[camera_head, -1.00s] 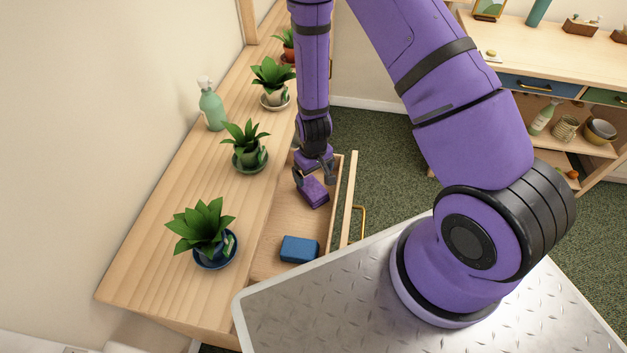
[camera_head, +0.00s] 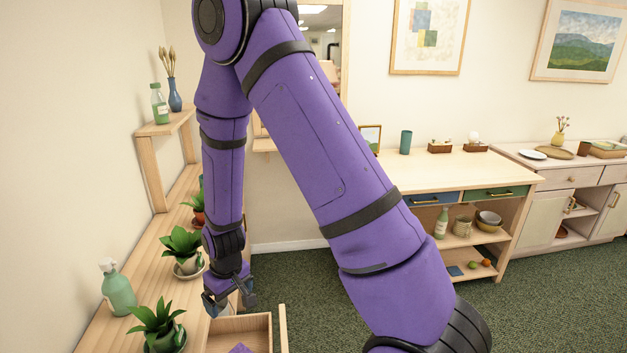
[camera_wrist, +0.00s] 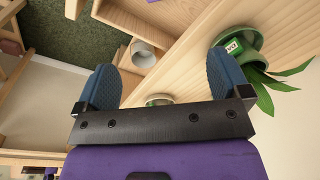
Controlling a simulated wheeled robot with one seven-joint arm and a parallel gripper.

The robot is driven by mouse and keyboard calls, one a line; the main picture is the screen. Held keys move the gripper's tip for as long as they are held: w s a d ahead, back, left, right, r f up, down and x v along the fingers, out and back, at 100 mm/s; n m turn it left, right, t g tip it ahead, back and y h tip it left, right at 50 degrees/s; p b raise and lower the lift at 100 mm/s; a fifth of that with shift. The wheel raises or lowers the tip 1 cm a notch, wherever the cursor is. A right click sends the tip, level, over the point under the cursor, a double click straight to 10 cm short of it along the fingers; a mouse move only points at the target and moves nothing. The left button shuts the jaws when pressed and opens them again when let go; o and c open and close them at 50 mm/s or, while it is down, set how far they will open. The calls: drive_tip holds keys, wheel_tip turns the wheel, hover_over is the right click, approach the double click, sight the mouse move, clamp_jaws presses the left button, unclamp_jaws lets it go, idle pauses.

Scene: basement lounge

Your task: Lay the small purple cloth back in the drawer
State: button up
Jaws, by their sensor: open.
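The small purple cloth (camera_head: 240,348) lies inside the open drawer (camera_head: 283,328), cut off by the bottom edge of the head view. Only its top corner shows there. My gripper (camera_head: 231,300) is above and just behind the cloth, near the drawer's far end, apart from it. Its jaws are open and empty. In the wrist view the two blue finger pads of my gripper (camera_wrist: 165,85) are wide apart with nothing between them.
Potted plants (camera_head: 181,246) and a green pump bottle (camera_head: 117,288) stand on the wooden top (camera_head: 100,332) left of the drawer. A small shelf (camera_head: 165,124) rises behind. Green carpet (camera_head: 330,290) is clear to the right. A sideboard (camera_head: 440,165) stands farther back.

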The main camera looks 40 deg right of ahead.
drive_tip(key=s+d+r+t, duration=0.1)
drive_tip(key=s+r, duration=0.2)
drive_tip(key=r, duration=0.8)
drive_tip(key=s+d+r+t, duration=0.1)
drive_tip(key=s+d+r, duration=0.1)
drive_tip(key=r, duration=1)
drive_tip(key=s+d+r+m+t, duration=0.1)
drive_tip(key=s+d+r, duration=0.1)
drive_tip(key=s+r, duration=0.5)
drive_tip(key=s+d+r+m+t, duration=0.1)
drive_tip(key=s+r, duration=0.6)
drive_tip(key=s, duration=0.4)
drive_tip(key=shift+d, duration=0.35)
